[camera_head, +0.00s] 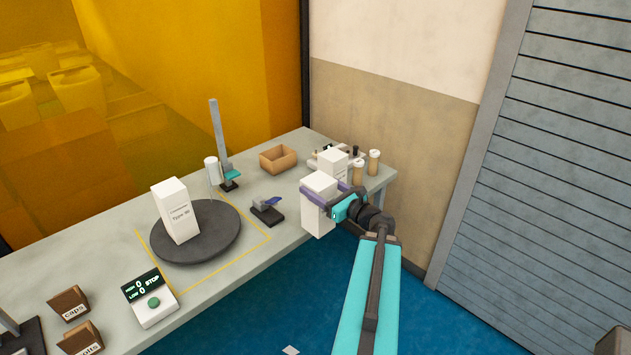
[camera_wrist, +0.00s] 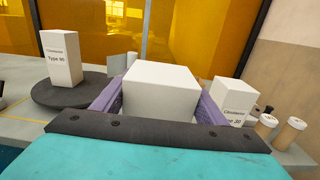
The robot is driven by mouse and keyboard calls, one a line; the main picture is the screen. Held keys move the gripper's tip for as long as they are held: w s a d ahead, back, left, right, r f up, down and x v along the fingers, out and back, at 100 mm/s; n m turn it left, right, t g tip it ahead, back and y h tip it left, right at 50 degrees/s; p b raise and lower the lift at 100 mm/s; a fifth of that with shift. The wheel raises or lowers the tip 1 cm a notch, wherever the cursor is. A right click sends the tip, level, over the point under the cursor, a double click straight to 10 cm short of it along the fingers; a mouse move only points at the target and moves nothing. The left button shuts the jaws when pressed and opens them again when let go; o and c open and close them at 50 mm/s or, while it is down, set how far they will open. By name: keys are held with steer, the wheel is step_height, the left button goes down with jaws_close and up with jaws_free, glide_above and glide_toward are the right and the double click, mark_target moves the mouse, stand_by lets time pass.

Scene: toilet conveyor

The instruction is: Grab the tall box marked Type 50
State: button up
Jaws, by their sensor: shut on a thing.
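My gripper (camera_head: 335,192) is shut on a plain white box (camera_head: 318,212), with a purple finger on either side of it. The held box also shows in the wrist view (camera_wrist: 160,90), its top and one blank side facing the camera. No marking on it can be read. In the head view it overlaps the table's front edge. A tall white box (camera_head: 176,212) stands on the dark round turntable (camera_head: 195,250); its label seems to read Type 90.
The grey table (camera_head: 120,262) also carries a scale-like device (camera_head: 149,298) with a green display, bins (camera_head: 70,304), an open brown box (camera_head: 278,159), a post (camera_head: 218,140) and capped bottles (camera_head: 374,162). A shutter wall (camera_head: 560,150) stands at the right.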

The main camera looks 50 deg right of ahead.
steer(key=shift+s+a+r+p, duration=0.2)
steer(key=shift+s+a+p, duration=0.25)
steer(key=shift+p, duration=0.9)
steer(key=shift+s+f, duration=0.1)
steer(key=shift+s, duration=0.05)
